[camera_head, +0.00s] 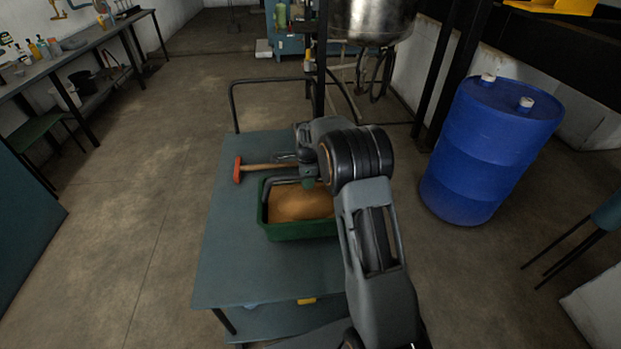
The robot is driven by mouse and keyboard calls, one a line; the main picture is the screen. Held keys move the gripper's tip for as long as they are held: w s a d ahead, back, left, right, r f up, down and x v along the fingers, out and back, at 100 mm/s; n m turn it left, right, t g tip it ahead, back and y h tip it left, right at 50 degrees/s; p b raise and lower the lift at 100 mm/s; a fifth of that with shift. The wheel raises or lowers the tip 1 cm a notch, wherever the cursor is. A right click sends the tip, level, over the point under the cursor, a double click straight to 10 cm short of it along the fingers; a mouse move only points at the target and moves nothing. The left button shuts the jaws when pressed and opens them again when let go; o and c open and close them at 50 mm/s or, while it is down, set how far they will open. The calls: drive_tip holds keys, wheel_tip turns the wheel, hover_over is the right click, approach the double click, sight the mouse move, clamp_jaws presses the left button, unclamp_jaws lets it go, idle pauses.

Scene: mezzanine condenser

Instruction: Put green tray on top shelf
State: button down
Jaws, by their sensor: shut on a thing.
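The green tray (297,232) sits on or just above the blue-grey cart top, level, with a brown material filling it; I cannot tell whether it touches the cart. My gripper (308,183) points down at the tray's far side and is shut on the tray. My wrist and arm hide the tray's right end and part of its far rim. A dark bent bar shows beside the gripper at the tray's far left. I cannot make out a top shelf for certain.
A hammer with a red head (237,169) lies on the cart (225,255) behind the tray. A blue barrel (491,150) stands to the right. A workbench (85,48) with bottles is at the far left. The floor left of the cart is clear.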

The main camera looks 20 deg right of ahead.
drive_tip(key=shift+w+a+f, duration=0.1)
drive_tip(key=shift+w+f, duration=0.1)
drive_tip(key=shift+f, duration=0.65)
drive_tip(key=shift+w+a+f, duration=0.1)
drive_tip(key=shift+w+f, duration=0.05)
drive_tip(key=shift+f, duration=0.7)
drive_tip(key=c, duration=1.4)
unclamp_jaws()
drive_tip(key=shift+s+d+f, duration=0.1)
drive_tip(key=shift+f, duration=0.1)
drive_tip(key=o, duration=0.5)
drive_tip(key=shift+c, duration=0.2)
drive_tip(key=shift+r, duration=0.15)
